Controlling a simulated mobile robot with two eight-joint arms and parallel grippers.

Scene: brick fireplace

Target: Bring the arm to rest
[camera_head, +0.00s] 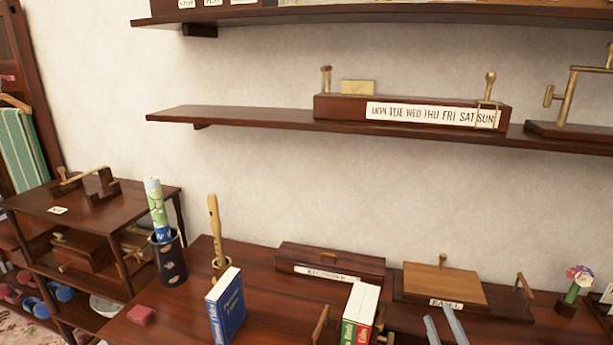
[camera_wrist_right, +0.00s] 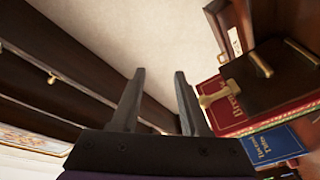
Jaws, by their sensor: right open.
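My right gripper (camera_head: 442,322) shows at the bottom edge of the head view as two grey fingers, in front of the label of a wooden box. In the right wrist view the gripper (camera_wrist_right: 159,85) has its two dark fingers apart with nothing between them. The rest of my right arm is out of the head view. My left gripper is not in view.
The table (camera_head: 195,300) holds a blue book (camera_head: 227,308), other books (camera_head: 360,312), a lidded box (camera_head: 330,262) and the box labelled EASEL (camera_head: 440,283). A wall shelf (camera_head: 230,117) with a day-of-week box (camera_head: 410,110) runs above. The wall between is clear.

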